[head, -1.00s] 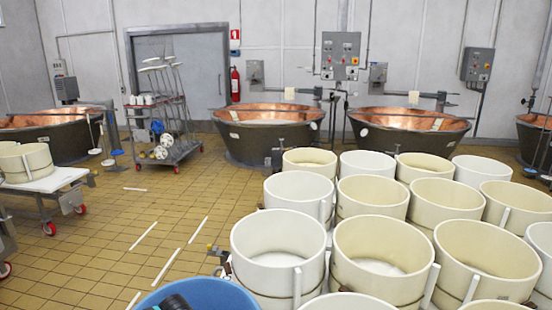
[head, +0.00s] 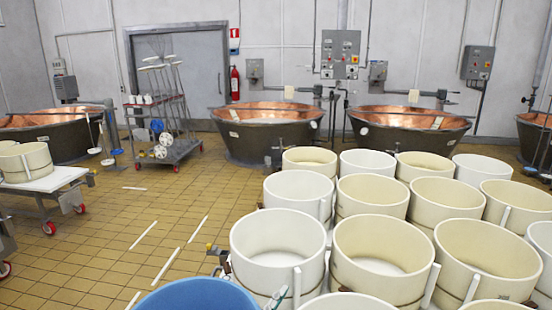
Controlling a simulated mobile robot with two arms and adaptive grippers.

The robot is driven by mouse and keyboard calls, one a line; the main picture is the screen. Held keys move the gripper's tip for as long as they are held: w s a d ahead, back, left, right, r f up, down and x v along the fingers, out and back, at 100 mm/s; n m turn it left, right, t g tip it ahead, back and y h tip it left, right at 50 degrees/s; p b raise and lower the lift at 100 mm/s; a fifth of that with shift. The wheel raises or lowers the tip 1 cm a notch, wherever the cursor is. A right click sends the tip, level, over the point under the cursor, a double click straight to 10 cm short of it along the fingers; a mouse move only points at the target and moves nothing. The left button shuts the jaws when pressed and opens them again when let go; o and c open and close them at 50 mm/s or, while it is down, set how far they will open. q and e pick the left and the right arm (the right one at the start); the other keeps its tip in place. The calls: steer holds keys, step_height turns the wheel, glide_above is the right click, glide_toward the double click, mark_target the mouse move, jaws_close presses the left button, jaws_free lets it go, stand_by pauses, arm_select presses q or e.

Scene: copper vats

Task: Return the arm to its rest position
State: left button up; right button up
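Neither of my grippers can be made out in the head view. A small pale, greenish-white shape (head: 277,298) shows at the bottom edge, in front of the nearest white tub (head: 278,238). It is too small and cut off to tell what it is, or whether it is part of my arm. A blue tub (head: 198,296) is at the bottom, left of that shape, and its lower part is out of view.
Several white and cream tubs (head: 383,255) stand close together at the right. Copper vats (head: 268,134) line the back wall. A wheeled rack (head: 163,125) and a white-topped cart (head: 45,183) stand at the left. The tiled floor (head: 110,235) between is mostly clear.

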arm_select(q)
steer(key=w+a+f+n+t+y, duration=0.15)
steer(key=a+n+t+y, duration=0.35)
steer(key=a+n+y, duration=0.6)
steer(key=s+a+f+n+g+y, duration=0.3)
steer(key=s+a+f+g+y, duration=0.15)
steer(key=a+f, duration=0.45)
steer(key=s+a+f+g, duration=0.2)
steer(key=s+f+g, duration=0.1)
steer(key=s, duration=0.4)
steer(key=s+a+f+m+g, duration=0.1)
steer(key=s+a+f+g, duration=0.15)
steer(key=s, duration=0.35)
steer(key=s+a+f+g, duration=0.1)
steer(key=s+f+g, duration=0.25)
steer(key=s, duration=0.35)
step_height(320, 180, down, 33)
steer(key=s+g+b, duration=0.2)
steer(key=b, duration=0.7)
steer(key=s+a+f+b, duration=0.1)
steer(key=s+f+b, duration=0.1)
steer(key=s+f, duration=0.3)
steer(key=s+a+f+g+b, duration=0.1)
steer(key=s+f+b, duration=0.2)
steer(key=f, duration=0.9)
steer(key=s+f+b, duration=0.2)
steer(key=s+f, duration=0.6)
steer(key=s, duration=0.1)
steer(key=shift+a+f+m+b, duration=0.35)
steer(key=shift+a+m+b, duration=0.05)
